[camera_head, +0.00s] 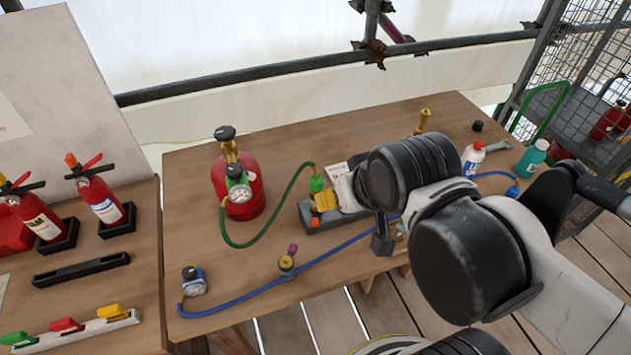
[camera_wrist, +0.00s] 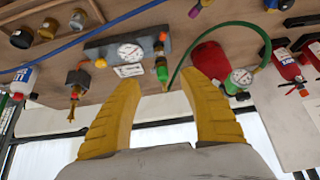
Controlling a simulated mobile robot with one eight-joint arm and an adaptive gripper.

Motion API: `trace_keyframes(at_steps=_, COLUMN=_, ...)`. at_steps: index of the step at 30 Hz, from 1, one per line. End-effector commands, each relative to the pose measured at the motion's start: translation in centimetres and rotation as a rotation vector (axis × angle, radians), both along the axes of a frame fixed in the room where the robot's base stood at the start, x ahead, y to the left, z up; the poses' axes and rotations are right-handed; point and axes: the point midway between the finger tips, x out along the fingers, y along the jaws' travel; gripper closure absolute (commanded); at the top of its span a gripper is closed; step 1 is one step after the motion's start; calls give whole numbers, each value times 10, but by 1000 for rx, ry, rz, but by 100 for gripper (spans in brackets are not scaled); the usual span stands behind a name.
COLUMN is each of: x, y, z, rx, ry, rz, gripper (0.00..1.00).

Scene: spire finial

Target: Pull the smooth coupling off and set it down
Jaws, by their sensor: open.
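A green coupling (camera_head: 317,184) joins the green hose (camera_head: 245,243) to a grey manifold block (camera_head: 306,214). It also shows in the wrist view (camera_wrist: 162,72), just beyond the fingertips; its surface is too small to judge as smooth. My gripper (camera_wrist: 162,80) is open, its two yellow fingers spread with nothing held between them. In the wrist view the coupling lies in line with the gap, and I cannot tell how far apart they are in depth. My arm hides part of the manifold in the head view; its gauge (camera_wrist: 130,52) shows in the wrist view.
A red cylinder (camera_head: 256,196) with a gauge stands left of the manifold. A blue hose (camera_head: 245,303) crosses the front of the table. Bottles (camera_head: 472,160) stand at right. Bare wood (camera_head: 193,168) shows at the table's back left.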

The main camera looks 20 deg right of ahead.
Motion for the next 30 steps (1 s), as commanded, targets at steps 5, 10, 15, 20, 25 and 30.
trace_keyframes(at_steps=5, x=7, y=0, z=9, rx=0, ry=27, rz=0, gripper=50)
trace_keyframes(at_steps=10, x=28, y=0, z=25, rx=0, ry=110, rz=0, gripper=50)
trace_keyframes(at_steps=15, x=55, y=0, z=32, rx=0, ry=216, rz=0, gripper=50)
trace_keyframes(at_steps=20, x=79, y=0, z=30, rx=0, ry=316, rz=0, gripper=50)
trace_keyframes(at_steps=25, x=102, y=0, z=19, rx=0, ry=423, rz=0, gripper=50)
trace_keyframes(at_steps=30, x=118, y=0, z=1, rx=0, ry=520, rz=0, gripper=50)
